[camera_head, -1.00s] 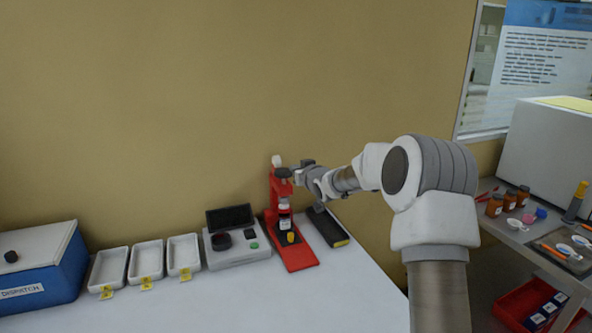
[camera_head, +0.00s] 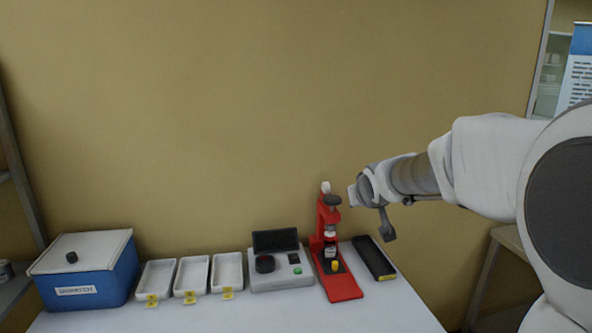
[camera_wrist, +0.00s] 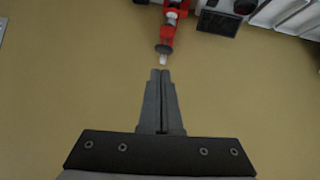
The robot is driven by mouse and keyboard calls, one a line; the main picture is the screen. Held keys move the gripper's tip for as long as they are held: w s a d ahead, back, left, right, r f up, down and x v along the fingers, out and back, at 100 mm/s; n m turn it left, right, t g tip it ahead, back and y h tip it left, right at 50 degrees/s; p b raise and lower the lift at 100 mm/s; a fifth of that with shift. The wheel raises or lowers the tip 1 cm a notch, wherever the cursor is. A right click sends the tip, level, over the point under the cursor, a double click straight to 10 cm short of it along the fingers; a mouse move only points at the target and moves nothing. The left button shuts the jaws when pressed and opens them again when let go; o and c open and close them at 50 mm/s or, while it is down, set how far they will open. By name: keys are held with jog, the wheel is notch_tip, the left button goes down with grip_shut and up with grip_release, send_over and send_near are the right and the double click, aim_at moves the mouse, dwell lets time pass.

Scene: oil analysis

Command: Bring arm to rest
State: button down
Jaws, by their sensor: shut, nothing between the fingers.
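My gripper (camera_head: 353,196) is raised in front of the tan wall, to the right of the upper part of the red press (camera_head: 330,240). My arm reaches in from the right edge of the head view. In the wrist view, the gripper's fingers (camera_wrist: 160,75) are together with nothing between them. The press shows upside down at the top of that view (camera_wrist: 170,28), its pale tip (camera_wrist: 163,60) just beyond the fingertips in the picture. I cannot tell the exact gap in depth.
On the white bench (camera_head: 240,313) stand a blue dispatch box (camera_head: 90,275), white trays (camera_head: 191,275), a grey device with a dark screen (camera_head: 280,268) and a dark flat tray (camera_head: 374,258). The bench front is clear.

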jog(key=s+f+m+g, duration=0.1)
jog(key=s+f+g, duration=0.1)
jog(key=s, duration=1.5)
jog(key=s+f+g, duration=0.2)
jog(key=s+g, duration=0.1)
jog(key=s, duration=1.5)
jog(key=shift+s+a+f+m+g, duration=0.2)
jog(key=shift+s+f+m+g, duration=0.1)
jog(key=shift+s+m, duration=0.1)
